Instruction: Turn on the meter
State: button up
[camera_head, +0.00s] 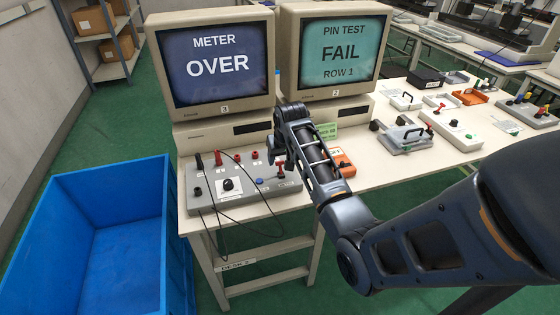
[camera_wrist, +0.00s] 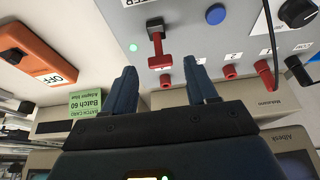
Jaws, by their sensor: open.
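The meter is a grey box (camera_head: 243,190) on the bench in front of the left monitor. It has a black round knob (camera_head: 228,185), red and black jacks with leads, a blue button and a red-handled lever switch (camera_head: 281,170) at its right end. The left monitor (camera_head: 217,64) reads METER OVER.
An orange box (camera_head: 342,163) labelled OFF (camera_wrist: 45,77) stands just right of the meter. A green batch card (camera_head: 327,131) is behind it. A blue bin (camera_head: 60,215) stands left of the bench. More devices fill the bench's right.

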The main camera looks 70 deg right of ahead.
aim_at(280, 162)
jog(key=shift+x, duration=1.7)
jog(key=shift+c, duration=0.3)
jog(key=c, duration=1)
jog(key=shift+w+d+g+y, duration=0.2)
jog(key=shift+w+g+y, duration=0.1)
jog(key=shift+g+y, duration=0.15)
jog(key=shift+f+y, duration=0.15)
jog(key=shift+y, duration=0.2)
jog(key=o, duration=1.1)
jog(key=shift+c, duration=0.2)
